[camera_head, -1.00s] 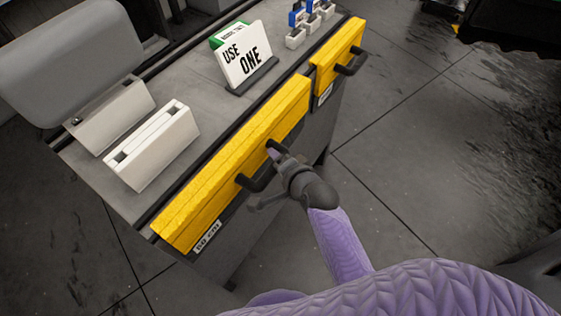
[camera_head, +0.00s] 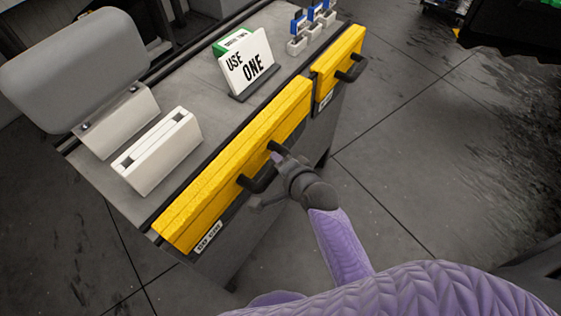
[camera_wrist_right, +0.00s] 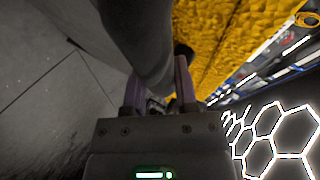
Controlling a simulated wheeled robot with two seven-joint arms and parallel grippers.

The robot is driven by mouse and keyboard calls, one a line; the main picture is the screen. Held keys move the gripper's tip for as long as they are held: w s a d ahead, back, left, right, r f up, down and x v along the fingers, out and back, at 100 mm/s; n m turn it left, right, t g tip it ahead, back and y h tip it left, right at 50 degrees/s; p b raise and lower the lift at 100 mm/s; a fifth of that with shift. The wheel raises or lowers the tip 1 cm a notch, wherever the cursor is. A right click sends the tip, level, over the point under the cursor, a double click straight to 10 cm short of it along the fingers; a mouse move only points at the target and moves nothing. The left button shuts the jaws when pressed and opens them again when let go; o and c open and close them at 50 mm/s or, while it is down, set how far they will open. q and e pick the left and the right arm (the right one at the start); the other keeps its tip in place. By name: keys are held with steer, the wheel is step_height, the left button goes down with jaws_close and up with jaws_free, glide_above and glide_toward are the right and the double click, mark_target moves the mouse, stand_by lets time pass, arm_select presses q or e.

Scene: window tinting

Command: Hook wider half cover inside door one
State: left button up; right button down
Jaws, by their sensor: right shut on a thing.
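The wider yellow cover (camera_head: 230,163) lies along the front edge of the grey bench, with a black bar handle (camera_head: 255,184) on its outer side. It also fills the upper right of the right wrist view (camera_wrist_right: 225,40). My right gripper (camera_head: 268,180) is shut on that handle. In the right wrist view the dark handle (camera_wrist_right: 140,45) passes between the fingers. The narrower yellow cover (camera_head: 338,66) sits farther along the same edge with its own black handle (camera_head: 352,68). How either cover meets the edge is hidden. I cannot identify door one. My left gripper is out of view.
A white sign reading "USE ONE" (camera_head: 247,62) stands on the bench (camera_head: 205,95). White blocks (camera_head: 157,150), a grey padded panel (camera_head: 75,65) and small blue-topped pieces (camera_head: 297,45) are also there. The floor right of the bench (camera_head: 410,140) is clear.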

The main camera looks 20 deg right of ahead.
steer(key=shift+r+p, duration=0.35)
steer(key=shift+r, duration=0.25)
steer(key=shift+f, duration=0.1)
steer(key=s+d+p, duration=0.2)
steer(key=s+d, duration=0.3)
steer(key=s, duration=0.1)
steer(key=shift+s, duration=0.15)
stand_by(0.3)
step_height(320, 180, up, 6)
steer(key=p, duration=0.6)
steer(key=shift+r, duration=0.2)
